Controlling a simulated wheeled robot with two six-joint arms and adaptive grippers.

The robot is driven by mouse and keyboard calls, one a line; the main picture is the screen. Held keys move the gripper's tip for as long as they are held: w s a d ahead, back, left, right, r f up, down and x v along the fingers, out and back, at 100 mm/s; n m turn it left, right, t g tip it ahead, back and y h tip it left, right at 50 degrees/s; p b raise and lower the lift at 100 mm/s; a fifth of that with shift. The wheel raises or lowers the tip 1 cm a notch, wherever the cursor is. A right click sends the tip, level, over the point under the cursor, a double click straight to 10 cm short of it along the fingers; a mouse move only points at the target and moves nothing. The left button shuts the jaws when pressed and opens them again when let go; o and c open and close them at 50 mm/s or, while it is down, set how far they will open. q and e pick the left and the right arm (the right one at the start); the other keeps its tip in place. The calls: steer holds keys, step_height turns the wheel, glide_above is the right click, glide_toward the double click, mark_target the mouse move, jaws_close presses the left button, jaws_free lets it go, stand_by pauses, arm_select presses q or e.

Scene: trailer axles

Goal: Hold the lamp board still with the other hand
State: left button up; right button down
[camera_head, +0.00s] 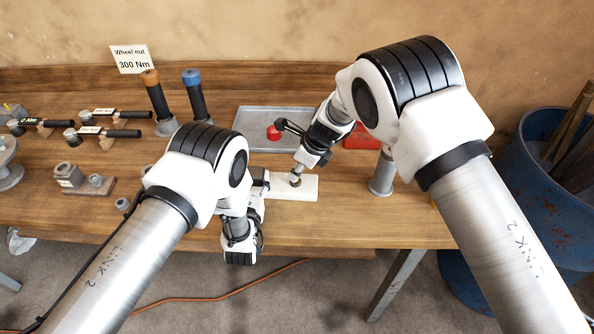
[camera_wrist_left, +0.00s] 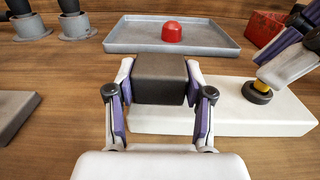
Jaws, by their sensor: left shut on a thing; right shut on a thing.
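The lamp board (camera_head: 307,188) is a long white block lying flat near the bench's front edge; it also shows in the left wrist view (camera_wrist_left: 225,118). A dark block (camera_wrist_left: 160,78) sits at its left end. My left gripper (camera_head: 262,184) is shut on this dark block, with a finger on each side. A red dome (camera_wrist_left: 172,32) lies in the grey tray (camera_wrist_left: 120,43).
A red box (camera_head: 361,137) stands right of the tray, behind my right arm. Two upright handles, orange-topped (camera_head: 153,95) and blue-topped (camera_head: 194,92), stand at the back. Torque tools (camera_head: 108,133) lie at left. A blue barrel (camera_head: 545,190) stands right of the bench.

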steer(key=shift+r, duration=2.5)
arm_select(q)
steer(key=o, duration=1.5)
steer(key=shift+s, duration=0.15)
